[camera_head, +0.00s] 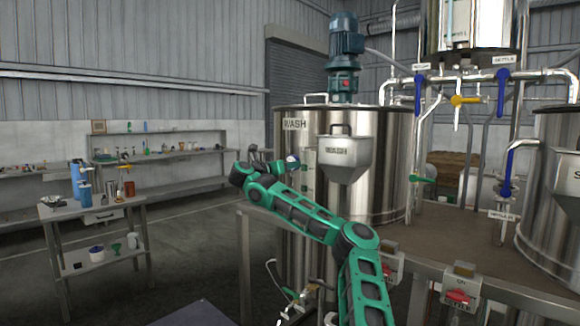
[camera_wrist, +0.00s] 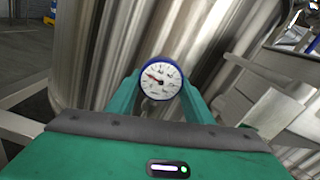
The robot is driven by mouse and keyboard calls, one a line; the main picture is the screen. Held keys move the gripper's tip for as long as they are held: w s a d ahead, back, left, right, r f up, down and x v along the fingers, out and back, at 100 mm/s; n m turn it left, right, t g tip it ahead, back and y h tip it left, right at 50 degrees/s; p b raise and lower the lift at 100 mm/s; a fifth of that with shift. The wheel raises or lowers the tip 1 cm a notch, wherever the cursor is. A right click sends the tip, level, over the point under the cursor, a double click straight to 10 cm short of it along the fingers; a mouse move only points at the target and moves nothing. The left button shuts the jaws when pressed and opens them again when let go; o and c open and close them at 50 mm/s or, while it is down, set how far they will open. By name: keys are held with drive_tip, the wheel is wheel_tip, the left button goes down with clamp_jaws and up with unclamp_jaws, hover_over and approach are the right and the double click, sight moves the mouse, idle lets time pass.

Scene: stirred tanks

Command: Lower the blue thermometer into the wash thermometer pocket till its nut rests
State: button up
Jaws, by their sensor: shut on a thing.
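In the head view the thermometer (camera_head: 293,160) is a small blue and white spot at the end of my arm, in front of the steel wash tank (camera_head: 385,165). The tank's curved wall also fills the middle of the wrist view. I cannot make out the wash thermometer pocket in either view.
A steel hopper (camera_head: 345,152) juts from the tank front, right of my gripper. Pipes with blue handles (camera_head: 502,92) stand behind. A side table (camera_head: 90,208) is at left; open floor lies between.

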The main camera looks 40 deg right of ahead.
drive_tip(key=shift+f, duration=3)
drive_tip(key=o, duration=1.2)
drive_tip(key=shift+c, duration=0.2)
drive_tip(key=shift+a, duration=0.15)
